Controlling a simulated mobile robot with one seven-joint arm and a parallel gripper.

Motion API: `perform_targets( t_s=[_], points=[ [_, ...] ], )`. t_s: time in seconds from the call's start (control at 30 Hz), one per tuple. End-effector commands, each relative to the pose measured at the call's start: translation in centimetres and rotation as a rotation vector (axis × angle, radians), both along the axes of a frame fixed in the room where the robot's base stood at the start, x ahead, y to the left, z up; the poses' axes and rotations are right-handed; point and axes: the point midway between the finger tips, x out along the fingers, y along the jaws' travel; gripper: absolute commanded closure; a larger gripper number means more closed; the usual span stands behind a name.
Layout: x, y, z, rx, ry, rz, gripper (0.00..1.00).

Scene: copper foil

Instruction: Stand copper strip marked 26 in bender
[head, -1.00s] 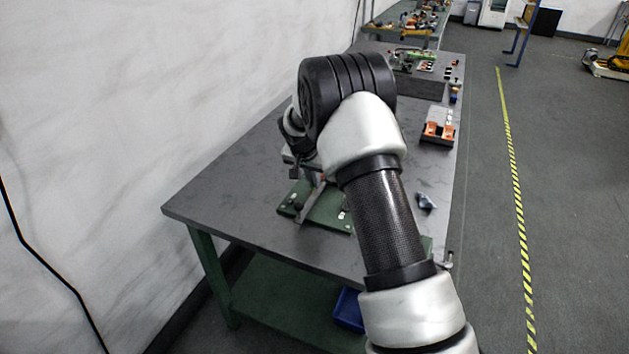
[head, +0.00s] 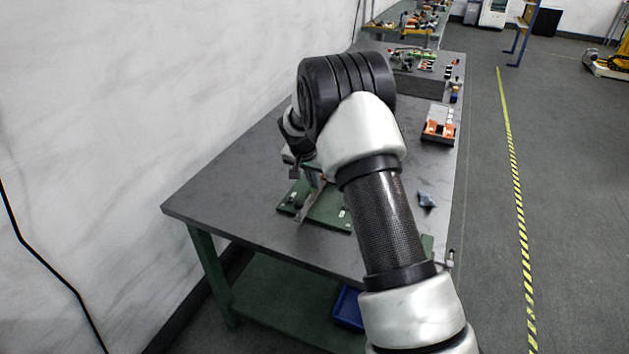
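A green metal fixture (head: 326,215) with a grey bar lies on the near part of the dark grey table (head: 232,205). It may be the bender, but I cannot tell for sure. A small reddish-orange sliver (head: 323,181) shows just above the fixture; I cannot tell whether it is a copper strip. My arm covers much of this area. My gripper (head: 296,172) points down beside the back of the fixture, mostly hidden by my wrist. Its fingers are too small and covered to show whether they are open or shut. No marking 26 is readable.
A grey and orange tray (head: 438,125) stands near the table's right edge. A small blue-grey item (head: 426,200) lies right of my arm. A white wall is left; the table's left front is clear.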

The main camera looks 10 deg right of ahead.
Motion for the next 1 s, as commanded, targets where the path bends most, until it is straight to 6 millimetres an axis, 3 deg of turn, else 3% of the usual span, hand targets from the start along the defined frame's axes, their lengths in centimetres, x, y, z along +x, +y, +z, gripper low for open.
perform_targets(
  t_s=[1.0],
  points=[
    [-0.01,0.03,-0.33,0.000,0.000,0.000,1.00]
  ],
)
